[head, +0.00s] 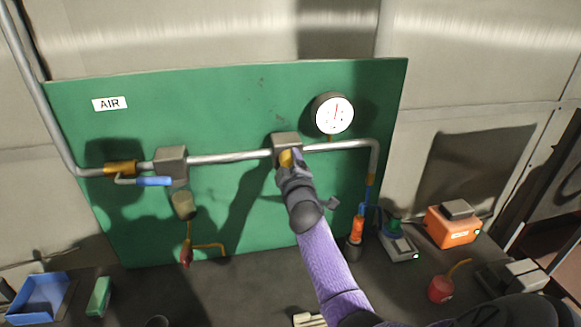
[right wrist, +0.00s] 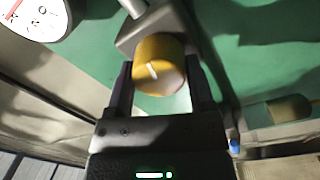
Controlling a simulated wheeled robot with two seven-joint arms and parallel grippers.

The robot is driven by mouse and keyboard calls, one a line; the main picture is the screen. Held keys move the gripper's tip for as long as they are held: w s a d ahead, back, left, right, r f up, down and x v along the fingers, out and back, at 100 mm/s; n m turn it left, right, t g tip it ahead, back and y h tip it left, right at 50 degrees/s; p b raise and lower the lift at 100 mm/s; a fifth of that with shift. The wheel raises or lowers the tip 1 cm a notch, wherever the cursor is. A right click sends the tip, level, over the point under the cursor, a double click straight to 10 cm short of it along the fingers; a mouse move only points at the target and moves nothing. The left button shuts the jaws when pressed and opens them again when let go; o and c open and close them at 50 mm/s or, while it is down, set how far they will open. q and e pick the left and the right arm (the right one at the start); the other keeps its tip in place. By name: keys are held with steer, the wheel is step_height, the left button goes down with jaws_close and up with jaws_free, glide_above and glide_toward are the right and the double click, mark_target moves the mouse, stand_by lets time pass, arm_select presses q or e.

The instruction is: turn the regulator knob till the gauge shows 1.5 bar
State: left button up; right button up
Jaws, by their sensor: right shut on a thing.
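The yellow regulator knob (head: 286,158) sits below a grey block (head: 286,140) on the pipe, on the green panel. My right gripper (head: 291,168) reaches up to it and covers most of it in the head view. In the right wrist view the knob (right wrist: 160,65) stands between the two fingers, with a white mark on its face, and the gripper is shut on it. The round white gauge (head: 334,114) is just up and right of the knob. Its red needle points nearly straight up; the numbers are too small to read. My left gripper is not in view.
A blue-handled valve (head: 153,181) is on the pipe at left, under the AIR label (head: 110,103). A hanging bowl (head: 184,205) is beside it. The bench below holds a blue bin (head: 40,297), a green block (head: 99,296), an orange box (head: 452,227) and a red can (head: 440,289).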

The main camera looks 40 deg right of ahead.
steer(key=n, duration=0.6)
steer(key=shift+f, duration=0.1)
steer(key=n, duration=0.5)
steer(key=shift+n, duration=0.6)
steer(key=o, duration=1.2)
steer(key=shift+o, duration=0.2)
steer(key=v, duration=1)
steer(key=shift+d+p, duration=0.25)
steer(key=shift+p, duration=0.05)
